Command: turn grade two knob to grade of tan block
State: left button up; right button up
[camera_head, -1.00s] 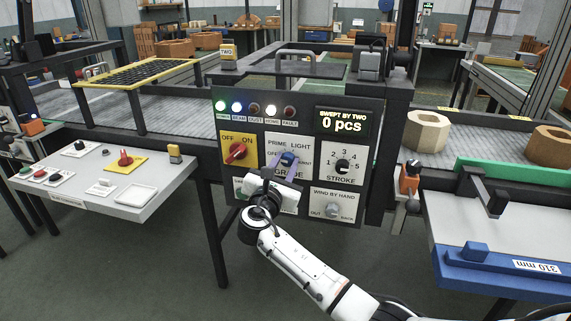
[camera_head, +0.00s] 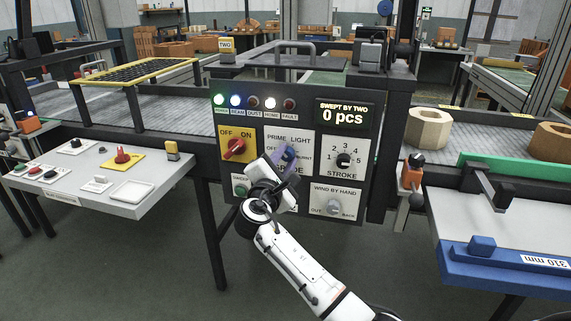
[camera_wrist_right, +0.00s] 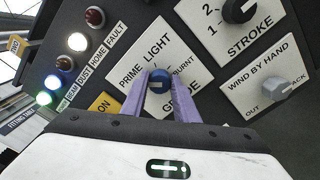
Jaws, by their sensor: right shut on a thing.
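The GRADE knob (camera_head: 289,153) is blue and sits on the dark control panel, on a white plate lettered PRIME, LIGHT, BURNT and, partly hidden, OFF and GRADE. It also shows in the right wrist view (camera_wrist_right: 158,80). My right gripper (camera_head: 291,160) is shut on it, with one purple finger on each side. My fingers hide part of the plate, and the knob's exact pointing is hard to read. A pale tan block (camera_head: 428,128), many-sided with a hole, stands on the conveyor to the right. My left gripper is not in view.
A red OFF/ON switch (camera_head: 234,149) is just left of the knob, a black STROKE knob (camera_head: 343,160) right, and a grey WIND BY HAND knob (camera_head: 333,205) below right. A darker orange-brown block (camera_head: 552,142) stands farther right. A grey side table (camera_head: 75,190) is at left.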

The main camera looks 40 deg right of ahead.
jog(key=shift+f+m, duration=0.2)
jog(key=shift+m, duration=0.2)
jog(key=shift+m+b, duration=0.8)
jog(key=shift+m, duration=0.2)
jog(key=shift+r+m, duration=0.1)
jog(key=shift+m, duration=0.2)
jog(key=o, duration=1.1)
jog(key=shift+c, duration=0.2)
